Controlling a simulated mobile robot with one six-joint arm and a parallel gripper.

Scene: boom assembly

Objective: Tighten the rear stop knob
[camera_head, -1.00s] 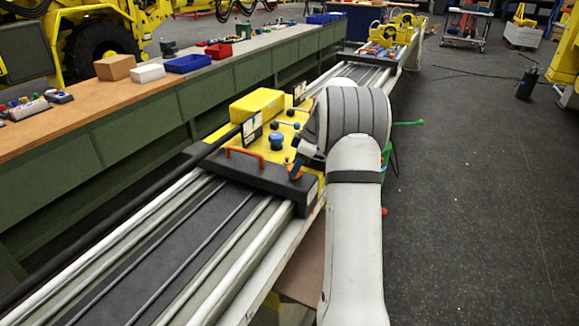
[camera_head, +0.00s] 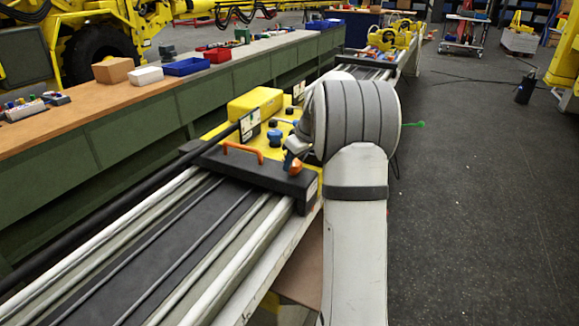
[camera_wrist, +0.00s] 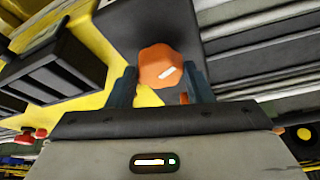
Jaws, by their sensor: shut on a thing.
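The orange knob (camera_wrist: 160,66), lobed with a white mark on its face, sits between the two blue-grey fingers of my gripper (camera_wrist: 159,86) in the wrist view. My gripper is shut on it. In the head view the orange knob (camera_head: 293,168) is a small spot at the right end of the carriage's black front bar (camera_head: 250,175). My gripper (camera_head: 291,158) reaches it from above there, mostly hidden by my wrist. The yellow carriage (camera_head: 212,132) sits across the rails. No label tells whether this is the rear stop knob.
A blue knob (camera_head: 274,137) and an orange handle (camera_head: 243,151) stand on the carriage close to my gripper. A yellow block (camera_head: 255,102) stands behind. Long rails (camera_head: 150,260) run toward the front left. A workbench with bins (camera_head: 187,65) lies left; the right floor is open.

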